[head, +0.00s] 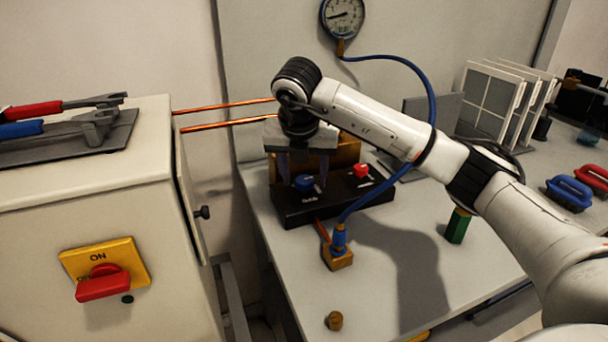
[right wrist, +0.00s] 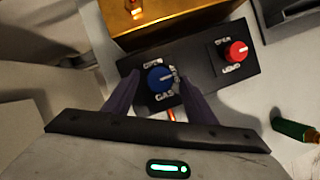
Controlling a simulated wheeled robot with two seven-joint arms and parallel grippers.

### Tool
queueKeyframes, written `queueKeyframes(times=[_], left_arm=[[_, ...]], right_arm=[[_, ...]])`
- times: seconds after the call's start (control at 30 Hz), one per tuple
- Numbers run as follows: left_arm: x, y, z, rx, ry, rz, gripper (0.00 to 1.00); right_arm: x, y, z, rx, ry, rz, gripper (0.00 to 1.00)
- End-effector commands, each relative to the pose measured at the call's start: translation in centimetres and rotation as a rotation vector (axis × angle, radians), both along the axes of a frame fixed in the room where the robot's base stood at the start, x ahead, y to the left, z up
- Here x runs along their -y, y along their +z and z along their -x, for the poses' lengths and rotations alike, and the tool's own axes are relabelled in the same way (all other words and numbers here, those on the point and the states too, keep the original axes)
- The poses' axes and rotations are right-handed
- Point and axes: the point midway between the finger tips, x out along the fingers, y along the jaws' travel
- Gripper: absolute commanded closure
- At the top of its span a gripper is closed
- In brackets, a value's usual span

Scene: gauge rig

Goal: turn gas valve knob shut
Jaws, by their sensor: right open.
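The gas valve knob is a round blue knob (right wrist: 160,79) with a white pointer line, on a black valve block (head: 291,212). My right gripper (right wrist: 156,92) is open, with one dark finger on each side of the blue knob. In the head view my right gripper (head: 303,178) points down over the block, and the blue knob (head: 305,183) shows between its fingers. I cannot tell whether the fingers touch the knob. My left gripper is not in view.
A red knob (head: 361,171) stands on the same block, right of the blue one. A blue hose runs from a brass fitting (head: 338,259) up to the gauge (head: 343,16). A cabinet with a red switch (head: 103,284) stands left. The bench front is mostly clear.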

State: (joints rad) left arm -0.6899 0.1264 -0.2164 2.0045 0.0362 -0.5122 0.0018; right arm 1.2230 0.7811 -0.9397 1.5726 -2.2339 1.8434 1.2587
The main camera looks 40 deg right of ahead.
Motion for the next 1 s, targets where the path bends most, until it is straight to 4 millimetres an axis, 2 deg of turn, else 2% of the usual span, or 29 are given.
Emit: queueKeyframes(times=[0.4,0.5,0.67,1.0], left_arm=[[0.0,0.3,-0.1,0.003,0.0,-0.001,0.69],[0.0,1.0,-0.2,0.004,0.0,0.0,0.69],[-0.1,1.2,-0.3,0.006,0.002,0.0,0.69],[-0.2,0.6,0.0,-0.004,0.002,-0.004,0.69]], right_arm=[[-1.9,7.0,2.0,0.005,0.002,-0.001,0.49],[-2.2,8.5,2.4,0.004,0.001,0.001,0.49],[-2.5,9.3,2.8,0.003,0.001,0.0,0.49],[-2.5,9.2,2.9,0.001,-0.001,-0.001,0.49]])
